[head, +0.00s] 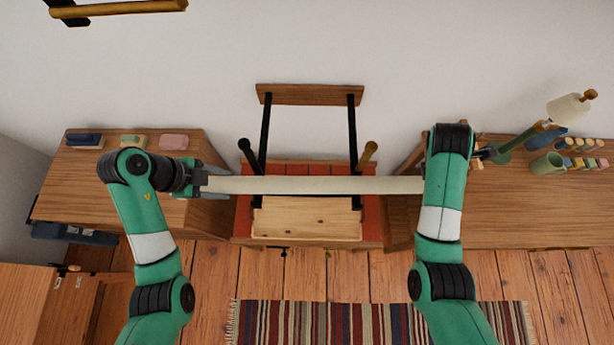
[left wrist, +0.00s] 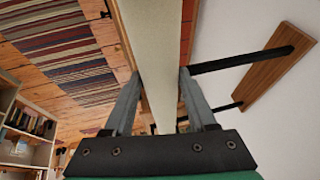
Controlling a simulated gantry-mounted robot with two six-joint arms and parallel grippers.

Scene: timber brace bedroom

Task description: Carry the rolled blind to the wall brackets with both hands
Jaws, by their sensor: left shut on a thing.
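The rolled blind (head: 315,185) is a long cream tube, held almost level across the middle of the head view. My left gripper (head: 203,182) is shut on its left end. In the left wrist view the blind (left wrist: 155,45) runs away between the two fingers of my left gripper (left wrist: 158,82). A wooden wall plank (head: 310,95) with two black bars, possibly the brackets, is on the wall beyond the blind. The plank also shows in the left wrist view (left wrist: 268,65).
A wooden desk (head: 95,190) with small boxes stands at the left. A wooden bench (head: 530,210) with a green mug (head: 546,163) and a lamp-like stand (head: 515,143) is at the right. A pale slatted wooden piece (head: 305,222) lies below the blind. A striped rug (head: 370,320) covers the floor.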

